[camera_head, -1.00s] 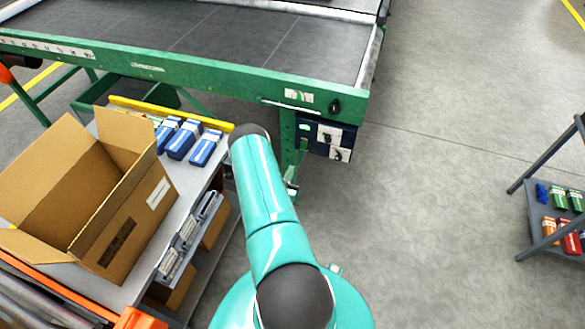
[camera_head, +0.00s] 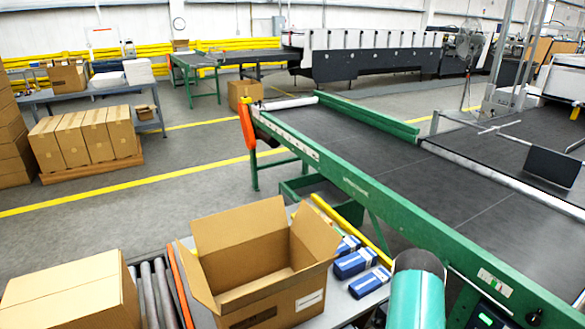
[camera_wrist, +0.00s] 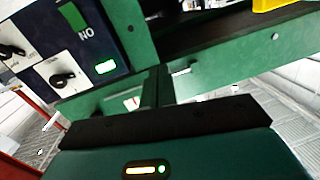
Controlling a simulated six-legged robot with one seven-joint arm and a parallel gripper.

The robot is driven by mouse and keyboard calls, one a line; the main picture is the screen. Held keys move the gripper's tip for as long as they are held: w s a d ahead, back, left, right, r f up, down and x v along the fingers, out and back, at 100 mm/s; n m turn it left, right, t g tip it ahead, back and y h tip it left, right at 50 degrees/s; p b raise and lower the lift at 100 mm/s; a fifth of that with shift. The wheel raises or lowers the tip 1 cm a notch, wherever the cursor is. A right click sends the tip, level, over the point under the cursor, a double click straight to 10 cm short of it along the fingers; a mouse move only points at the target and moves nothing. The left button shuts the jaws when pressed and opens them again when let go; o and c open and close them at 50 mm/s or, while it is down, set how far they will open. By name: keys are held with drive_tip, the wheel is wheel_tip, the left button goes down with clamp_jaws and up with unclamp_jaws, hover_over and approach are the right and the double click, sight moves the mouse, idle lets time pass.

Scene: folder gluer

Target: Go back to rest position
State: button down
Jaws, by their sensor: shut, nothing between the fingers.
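My gripper (camera_wrist: 158,88) shows in the wrist view, its dark fingers together and empty above its black-edged housing with small lights. Behind it are a green machine frame (camera_wrist: 235,55) and a dark control panel with knobs (camera_wrist: 70,65). In the head view, a teal link of my arm (camera_head: 416,300) stands at the bottom, right of the open carton. The gripper itself is hidden in that view.
An open cardboard box (camera_head: 262,297) stands on a side table beside blue packs (camera_head: 354,263). The green-framed conveyor (camera_head: 385,215) runs diagonally on the right. A closed carton (camera_head: 72,297) is at lower left. Open floor (camera_head: 190,165) lies beyond, with stacked boxes (camera_head: 88,138).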

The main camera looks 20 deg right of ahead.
drive_tip(key=w+a+r+n+t+y, duration=0.1)
drive_tip(key=w+a+r+t+y, duration=0.2)
drive_tip(key=w+r, duration=0.45)
drive_tip(key=w+a+r+n+t+y, duration=0.1)
drive_tip(key=w+a+r+n+y, duration=0.1)
drive_tip(key=w+a+r, duration=0.45)
drive_tip(key=w+a+r+n+t+y, duration=0.1)
drive_tip(key=w+a+r+n+y, duration=0.15)
drive_tip(key=a+r, duration=0.6)
drive_tip(key=w+a+r+n+y, duration=0.15)
drive_tip(key=a+r+y, duration=0.25)
drive_tip(key=a+r, duration=0.45)
drive_tip(key=s+a+r+n+g+y, duration=0.1)
drive_tip(key=s+a+r+n+y, duration=0.1)
drive_tip(key=s+a+r, duration=0.4)
drive_tip(key=s+a+r+n+y, duration=0.2)
drive_tip(key=s+a+r, duration=0.15)
drive_tip(key=a, duration=0.45)
drive_tip(key=s+a+r+n+g, duration=0.1)
drive_tip(key=s+a, duration=0.2)
drive_tip(key=s, duration=0.3)
drive_tip(key=s+a+n+g, duration=0.1)
drive_tip(key=s+a+n, duration=0.1)
drive_tip(key=s, duration=0.5)
drive_tip(key=s+a+r+n+g+y, duration=0.1)
drive_tip(key=s+a, duration=0.3)
drive_tip(key=s, duration=0.3)
drive_tip(key=shift+s+r+n, duration=0.15)
drive_tip(key=shift+r+n, duration=0.15)
drive_tip(key=shift+r, duration=0.05)
